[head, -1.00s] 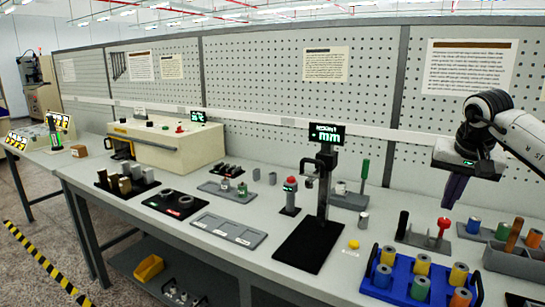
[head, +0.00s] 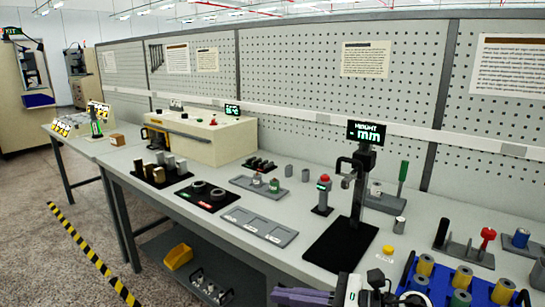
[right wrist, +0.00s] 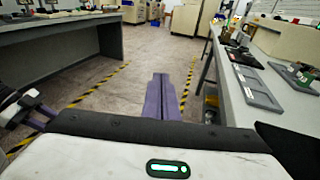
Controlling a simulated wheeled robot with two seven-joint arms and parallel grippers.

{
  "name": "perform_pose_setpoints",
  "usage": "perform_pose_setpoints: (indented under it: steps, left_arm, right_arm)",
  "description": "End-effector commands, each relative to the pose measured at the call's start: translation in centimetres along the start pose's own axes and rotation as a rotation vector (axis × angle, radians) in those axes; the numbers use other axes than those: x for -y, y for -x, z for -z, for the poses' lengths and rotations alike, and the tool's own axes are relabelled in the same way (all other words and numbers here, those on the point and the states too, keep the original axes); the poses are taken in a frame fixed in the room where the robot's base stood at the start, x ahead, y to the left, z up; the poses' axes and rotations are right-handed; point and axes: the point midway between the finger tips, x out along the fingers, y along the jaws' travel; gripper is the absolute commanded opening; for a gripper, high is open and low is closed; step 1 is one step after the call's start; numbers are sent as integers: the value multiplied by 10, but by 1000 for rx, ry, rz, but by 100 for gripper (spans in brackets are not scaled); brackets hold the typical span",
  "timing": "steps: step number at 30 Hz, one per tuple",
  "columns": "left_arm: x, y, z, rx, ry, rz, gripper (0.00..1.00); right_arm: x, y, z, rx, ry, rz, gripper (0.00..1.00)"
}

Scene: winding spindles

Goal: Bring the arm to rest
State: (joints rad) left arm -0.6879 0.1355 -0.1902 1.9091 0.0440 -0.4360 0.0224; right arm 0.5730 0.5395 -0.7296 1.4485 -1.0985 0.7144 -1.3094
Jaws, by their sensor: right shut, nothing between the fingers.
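My right gripper (head: 302,297) shows at the bottom edge of the head view, in front of the bench's front edge. Its purple fingers point left, and its wrist is partly cut off by the frame. In the right wrist view the two purple fingers (right wrist: 162,98) lie together, shut and empty, over the floor of the aisle. The bench lies to their right. In the head view no left gripper shows.
The bench (head: 285,256) carries a height gauge (head: 360,170) on a black base, a grey tray (head: 258,226) and a blue rack (head: 460,278) of spools near my right wrist. A yellow bin (head: 178,257) sits on the lower shelf. The aisle floor (right wrist: 110,85) looks clear.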

Motion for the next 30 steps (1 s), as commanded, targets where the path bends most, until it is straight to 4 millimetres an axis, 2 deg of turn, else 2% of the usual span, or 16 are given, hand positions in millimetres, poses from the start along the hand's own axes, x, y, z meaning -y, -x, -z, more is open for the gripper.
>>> perform_pose_setpoints:
  steps: [1, 5, 8, 11, 13, 15, 19, 20, 22, 25, 27, 30]
  left_arm:
    - [0, 0, 0, 1, 0, 0, 31]
    - [0, 0, 0, 1, 0, 0, 31]
    - [0, 0, 0, 1, 0, -1, 31]
    - [0, 0, -1, 1, 0, -1, 31]
    - [0, 0, -1, 1, 0, -1, 31]
    - [0, 0, -1, 1, 0, -1, 31]
    - [0, 0, 0, 1, 0, -1, 31]
    - [0, 0, 0, 1, 0, -1, 31]
    - [0, 0, 0, 1, 0, -1, 31]
    - [0, 0, 0, 1, 0, -1, 31]
    - [0, 0, 0, 1, 0, -1, 31]
    - [0, 0, 0, 1, 0, -1, 31]
  right_arm:
    - [-13, -6, 4, 94, -209, 34, 0]
    - [-19, 1, 16, 331, -780, 148, 0]
    - [-18, 20, 45, 506, -1232, 244, 0]
    - [-24, 47, 94, 684, -1685, 351, 0]
    - [-35, 70, 135, 817, -1995, 436, 0]
    - [-56, 93, 180, 958, -2290, 528, 0]
    - [-104, 131, 248, 1206, -2710, 694, 0]
    - [-116, 137, 260, -1259, 2785, -727, 0]
    - [-142, 151, 283, -1217, 2597, -711, 0]
    - [-170, 164, 303, -1178, 2410, -694, 0]
    - [-182, 170, 310, -1163, 2333, -685, 0]
    - [-189, 173, 314, -1154, 2287, -679, 0]
